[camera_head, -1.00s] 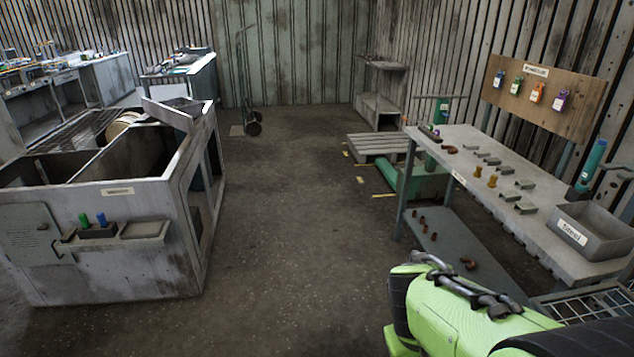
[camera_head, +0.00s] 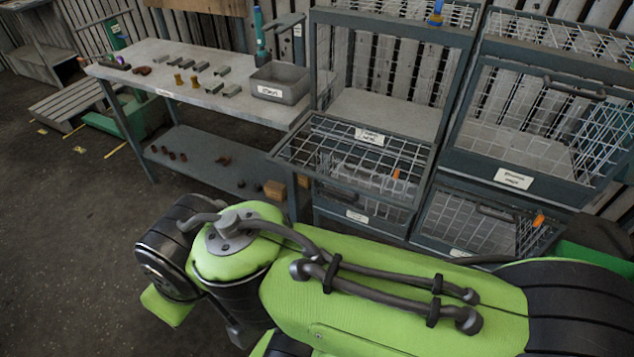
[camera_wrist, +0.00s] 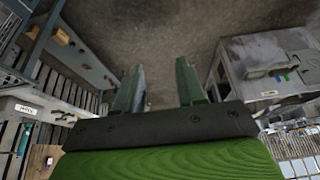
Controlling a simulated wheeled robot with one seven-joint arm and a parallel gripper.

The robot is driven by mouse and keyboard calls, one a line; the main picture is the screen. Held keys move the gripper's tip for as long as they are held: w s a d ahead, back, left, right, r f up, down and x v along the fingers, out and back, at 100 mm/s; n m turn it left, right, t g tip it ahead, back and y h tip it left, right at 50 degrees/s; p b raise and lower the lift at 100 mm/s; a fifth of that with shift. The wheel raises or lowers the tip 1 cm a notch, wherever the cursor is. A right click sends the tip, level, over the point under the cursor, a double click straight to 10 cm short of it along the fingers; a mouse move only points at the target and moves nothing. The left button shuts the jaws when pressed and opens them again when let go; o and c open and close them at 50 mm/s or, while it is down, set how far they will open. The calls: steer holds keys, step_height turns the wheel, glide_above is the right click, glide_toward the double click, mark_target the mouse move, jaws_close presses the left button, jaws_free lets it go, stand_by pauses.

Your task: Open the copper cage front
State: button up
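Wire-mesh cages with dark frames stand at the right in the head view. The upper left cage (camera_head: 440,75) has a mesh front panel (camera_head: 325,150) that lies folded out nearly flat, with a white label I cannot read surely. The upper right cage has an upright mesh front (camera_head: 490,125) with a dark handle on top and a label (camera_head: 513,178), also too small to read surely. I cannot tell which cage is copper. My gripper (camera_wrist: 160,75) is in the wrist view, its two fingers apart and empty, over bare floor. It touches no cage there.
A workbench (camera_head: 140,65) with small parts and a grey bin (camera_head: 280,82) stands left of the cages. Lower mesh cages (camera_head: 480,225) sit beneath the upper ones, partly hidden by my green arm. A grey cabinet (camera_wrist: 265,60) shows in the wrist view.

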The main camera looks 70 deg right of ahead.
steer(key=w+d+f+m+g+h+b, duration=0.2)
steer(key=d+f+m+g, duration=0.1)
steer(key=d+f, duration=0.4)
steer(key=w+d+f+m+g+h+b, duration=0.25)
steer(key=d+f, duration=0.35)
steer(key=f, duration=0.3)
steer(key=s+d+f+m+g+h+b, duration=0.25)
steer(key=s+d+f+g+h, duration=0.2)
steer(key=d+f+g, duration=0.35)
steer(key=s+d+r+n+h+b, duration=0.1)
steer(key=s+d+h, duration=0.3)
steer(key=d, duration=0.8)
steer(key=s+d+r+n+h+b, duration=0.1)
steer(key=s+d+h, duration=0.3)
steer(key=d, duration=0.8)
steer(key=shift+s+r+n+g+b, duration=0.4)
steer(key=shift+s+b, duration=0.3)
steer(key=shift+s, duration=0.25)
steer(key=shift+c, duration=0.4)
jaws_close()
